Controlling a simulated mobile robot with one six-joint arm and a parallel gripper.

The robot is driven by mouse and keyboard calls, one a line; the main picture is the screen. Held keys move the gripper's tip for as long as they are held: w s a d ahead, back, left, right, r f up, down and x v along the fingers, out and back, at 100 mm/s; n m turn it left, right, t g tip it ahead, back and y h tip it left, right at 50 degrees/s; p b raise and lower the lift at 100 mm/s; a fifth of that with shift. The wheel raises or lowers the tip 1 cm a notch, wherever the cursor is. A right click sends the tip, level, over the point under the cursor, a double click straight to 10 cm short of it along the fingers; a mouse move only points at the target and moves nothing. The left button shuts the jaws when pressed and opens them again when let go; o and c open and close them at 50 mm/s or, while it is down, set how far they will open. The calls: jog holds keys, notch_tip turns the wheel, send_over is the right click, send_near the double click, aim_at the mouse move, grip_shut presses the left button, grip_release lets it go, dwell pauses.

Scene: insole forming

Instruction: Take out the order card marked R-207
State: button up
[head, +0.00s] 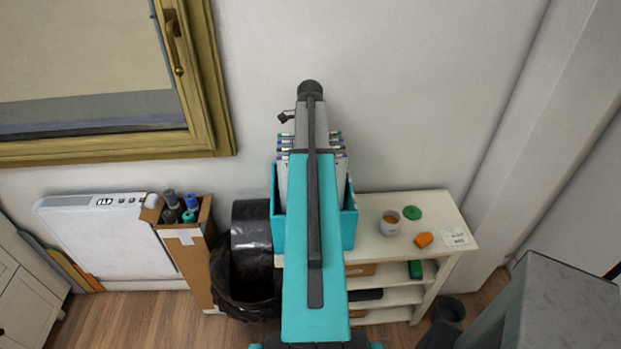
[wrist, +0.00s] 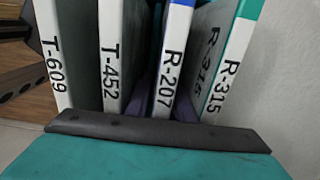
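The order card marked R-207 (wrist: 170,70) stands upright in the wrist view, a white edge with a blue top. It is between the card marked T-452 (wrist: 111,60) and the one marked R-315 (wrist: 228,75). Dark purple shapes show at both sides of it; I cannot tell what they are. My gripper (wrist: 160,130) shows as a dark bar and a teal body just in front of the cards. Its fingertips are not clear. In the head view my arm covers the gripper and most of the cards in the teal holder (head: 348,230).
Card T-609 (wrist: 55,60) is at the left. The holder stands on a white shelf (head: 375,260) with a cup (head: 390,223), a green lid (head: 412,212) and an orange piece (head: 423,240). A black-lined bin (head: 245,270) and a cardboard box (head: 197,265) stand left.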

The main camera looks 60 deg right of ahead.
jog(key=shift+c, duration=0.3)
grip_shut()
jog(key=shift+r, duration=0.15)
notch_tip(320, 180, up, 28)
jog(key=p, duration=0.1)
dwell(1.5)
dwell(0.6)
